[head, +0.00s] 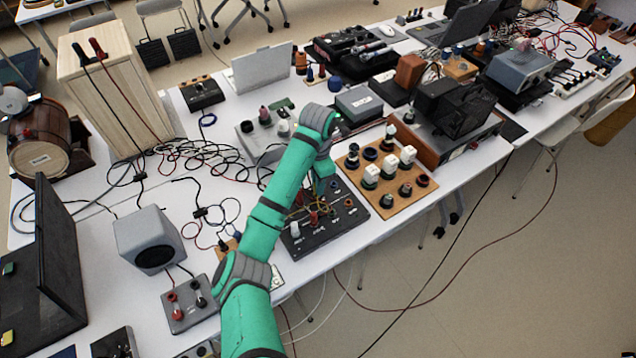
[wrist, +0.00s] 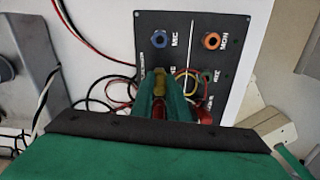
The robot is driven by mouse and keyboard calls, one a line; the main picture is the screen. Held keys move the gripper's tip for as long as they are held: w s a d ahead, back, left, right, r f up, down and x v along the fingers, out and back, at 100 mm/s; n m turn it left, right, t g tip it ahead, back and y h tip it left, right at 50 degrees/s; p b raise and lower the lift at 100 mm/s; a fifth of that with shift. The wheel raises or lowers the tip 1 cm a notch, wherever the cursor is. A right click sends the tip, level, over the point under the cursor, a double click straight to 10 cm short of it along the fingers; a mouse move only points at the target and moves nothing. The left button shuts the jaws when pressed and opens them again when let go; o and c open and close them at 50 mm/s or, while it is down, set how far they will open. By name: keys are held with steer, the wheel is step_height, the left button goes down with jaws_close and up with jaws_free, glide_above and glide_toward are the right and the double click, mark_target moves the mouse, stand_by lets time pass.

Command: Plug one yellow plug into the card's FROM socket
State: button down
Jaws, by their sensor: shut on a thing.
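My gripper (wrist: 163,92) is shut on a yellow plug (wrist: 160,78) in the wrist view, over a dark socket panel (wrist: 184,20). The plug's tip is hidden, so I cannot tell whether it is in a socket. A blue socket (wrist: 157,39) and an orange socket (wrist: 212,41) show on the panel's far part. Red plugs (wrist: 205,115) and thin wires lie beside my fingers. In the head view the panel (head: 352,212) lies under my arm, which hides part of it. A small white card (head: 277,277) lies near the panel; its print is unreadable.
A wooden board (head: 408,207) with several white-topped and dark pieces stands right of the panel. A grey speaker box (head: 150,238) and a terminal box (head: 184,312) stand left. Tangled black cables (head: 205,160) lie behind. The table's front edge is close.

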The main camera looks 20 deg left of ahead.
steer(key=shift+f, duration=0.25)
steer(key=c, duration=1.6)
jaws_free()
steer(key=shift+d, duration=0.1)
steer(key=shift+c, duration=0.2)
steer(key=shift+w+r, duration=0.1)
steer(key=shift+a+r, duration=0.2)
steer(key=shift+r, duration=0.65)
steer(key=shift+d+r, duration=0.2)
steer(key=shift+r, duration=2.65)
steer(key=shift+a, duration=0.2)
